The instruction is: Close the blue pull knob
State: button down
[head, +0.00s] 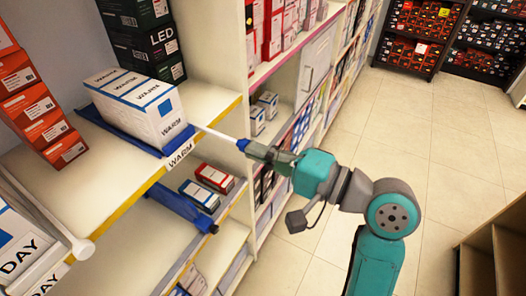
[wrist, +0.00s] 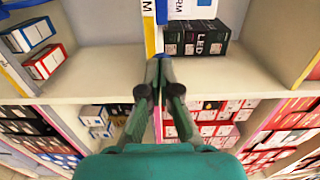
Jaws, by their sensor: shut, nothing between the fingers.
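The blue pull knob (head: 242,144) is a small blue end on a thin pale rod that sticks out from the shelf front beside the WARM label (head: 181,152). My gripper (head: 253,149) is right at the knob's outer end, its fingers pointing along the rod toward the shelf. It looks to be touching the knob, but I cannot tell for sure. In the wrist view my gripper (wrist: 160,60) has its fingers together and empty. I cannot make out the knob there; the fingers probably cover it.
White WARM boxes (head: 137,106) stand in a blue tray (head: 118,130) on the shelf. A second blue bar (head: 182,207) sticks out below. The tiled floor (head: 400,160) is clear at right.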

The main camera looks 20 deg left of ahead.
aim_at(221, 135)
jog(key=a, duration=0.8)
jog(key=shift+w+a, duration=0.3)
jog(key=shift+w, duration=0.05)
jog(key=shift+r, duration=0.1)
jog(key=shift+d, duration=0.1)
